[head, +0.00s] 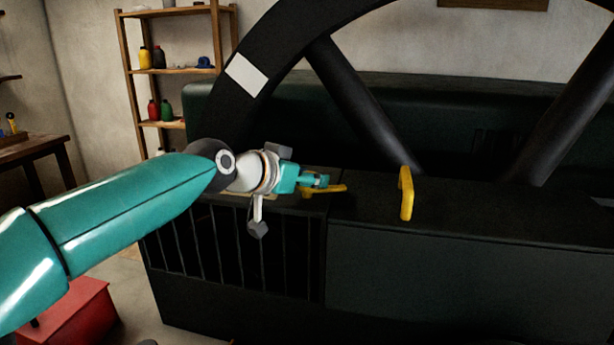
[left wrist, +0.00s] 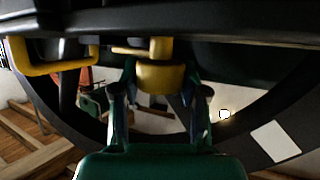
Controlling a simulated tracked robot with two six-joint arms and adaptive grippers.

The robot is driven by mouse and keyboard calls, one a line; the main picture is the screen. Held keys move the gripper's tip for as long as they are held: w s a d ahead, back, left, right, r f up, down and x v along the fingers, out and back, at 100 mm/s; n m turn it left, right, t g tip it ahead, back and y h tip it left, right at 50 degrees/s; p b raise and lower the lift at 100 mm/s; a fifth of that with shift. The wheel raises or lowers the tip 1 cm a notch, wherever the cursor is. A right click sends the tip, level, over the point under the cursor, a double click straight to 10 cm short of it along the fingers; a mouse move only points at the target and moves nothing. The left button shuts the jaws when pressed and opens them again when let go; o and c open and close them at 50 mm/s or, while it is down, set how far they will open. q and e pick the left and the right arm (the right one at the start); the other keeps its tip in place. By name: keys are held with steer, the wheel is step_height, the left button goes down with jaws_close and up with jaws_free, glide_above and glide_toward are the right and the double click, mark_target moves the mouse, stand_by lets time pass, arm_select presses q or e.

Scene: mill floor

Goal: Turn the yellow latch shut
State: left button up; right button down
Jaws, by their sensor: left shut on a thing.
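The yellow latch (head: 336,188) sits on top of the dark machine housing, at the edge between the barred part and the solid part. My left gripper (head: 319,182) reaches it from the left and is shut on it, hiding part of it. In the left wrist view the latch's round yellow hub (left wrist: 160,77) lies between the two fingers, with a thin yellow bar running left from it. The latch's exact angle is hard to tell. My right gripper is not in view.
A yellow handle (head: 406,194) stands up on the housing (head: 470,215) to the right of the latch. A big black spoked wheel (head: 360,105) rises behind. A red box (head: 75,320) is on the floor at lower left, and a wooden shelf (head: 160,72) stands at the wall.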

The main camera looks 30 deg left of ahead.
arm_select(q)
steer(key=m+h+b, duration=0.1)
steer(key=h+b, duration=0.1)
steer(key=b, duration=0.1)
steer(key=shift+a+f+m+g+b, duration=0.1)
steer(key=shift+f+m+g+b, duration=0.2)
steer(key=shift+f+m, duration=0.1)
steer(key=shift+r+m+h, duration=0.1)
steer(key=shift+m+h, duration=0.3)
steer(key=shift+r+m+g+h, duration=0.25)
steer(key=shift+m+g+h, duration=0.35)
steer(key=shift+m+h, duration=0.3)
steer(key=o, duration=1.2)
steer(key=shift+c, duration=0.2)
steer(key=shift+s+r, duration=0.1)
